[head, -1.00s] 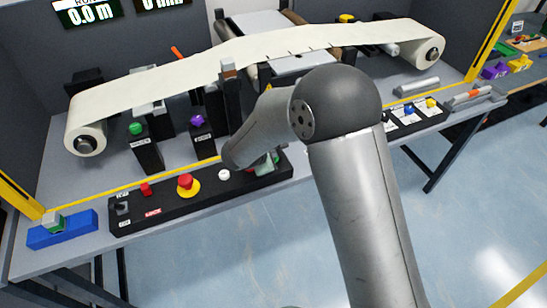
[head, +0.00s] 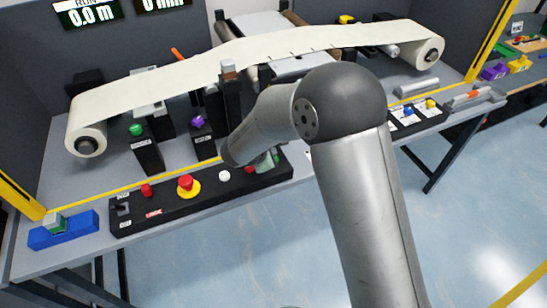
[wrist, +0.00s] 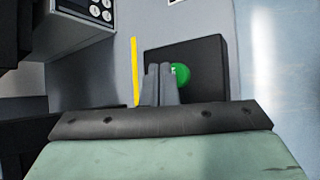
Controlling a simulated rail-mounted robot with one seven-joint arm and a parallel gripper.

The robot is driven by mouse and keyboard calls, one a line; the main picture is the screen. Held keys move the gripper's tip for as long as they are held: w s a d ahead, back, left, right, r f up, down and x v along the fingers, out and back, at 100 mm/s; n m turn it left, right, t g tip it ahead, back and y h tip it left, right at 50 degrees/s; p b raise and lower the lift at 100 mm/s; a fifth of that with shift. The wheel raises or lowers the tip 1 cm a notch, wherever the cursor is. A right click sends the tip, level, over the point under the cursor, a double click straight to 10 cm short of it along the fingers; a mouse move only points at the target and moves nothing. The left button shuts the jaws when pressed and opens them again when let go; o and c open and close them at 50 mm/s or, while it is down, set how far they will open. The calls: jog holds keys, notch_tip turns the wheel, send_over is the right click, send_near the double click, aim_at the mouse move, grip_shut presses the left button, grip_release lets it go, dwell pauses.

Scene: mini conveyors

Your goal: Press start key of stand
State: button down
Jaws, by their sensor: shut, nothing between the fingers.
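A long black control panel (head: 205,189) lies along the front of the bench in the head view. It carries a red mushroom stop button on a yellow base (head: 187,185), a white button (head: 224,175) and small red buttons. My gripper is at the panel's right end, mostly hidden behind my arm in the head view. In the wrist view, my gripper (wrist: 161,84) is shut and empty. Its fingers partly cover a round green button (wrist: 181,74) on a dark box face (wrist: 205,58). I cannot tell whether the fingertips touch the button.
A cream web (head: 190,80) runs between rolls above the bench. Posts with a green knob (head: 136,130) and a purple knob (head: 197,122) stand behind the panel. A blue block (head: 62,232) lies at left. A second panel (head: 418,117) is at right.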

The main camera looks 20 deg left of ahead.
jog(key=shift+r, duration=0.1)
jog(key=shift+r+p, duration=1.3)
jog(key=shift+r, duration=1.15)
jog(key=s+d+r+m+g+h, duration=0.1)
jog(key=s+d+r+m+g, duration=0.2)
jog(key=d, duration=0.6)
jog(key=s+d+r+m+g+h, duration=0.1)
jog(key=s+d+r+m, duration=0.2)
jog(key=d+m, duration=0.45)
jog(key=s+d+r+m+g+h, duration=0.1)
jog(key=s+d+r+m+g, duration=0.2)
jog(key=d, duration=0.7)
jog(key=s+d+r+m+y, duration=0.1)
jog(key=s+d+m+y, duration=0.1)
jog(key=s+m, duration=0.3)
jog(key=s+d+r+m+g+y, duration=0.1)
jog(key=s+d+m+y, duration=0.2)
jog(key=s, duration=0.9)
jog(key=d+m, duration=0.1)
jog(key=m, duration=0.1)
jog(key=shift+s+d+m, duration=0.2)
jog(key=shift+d+m, duration=0.05)
jog(key=shift+m, duration=0.1)
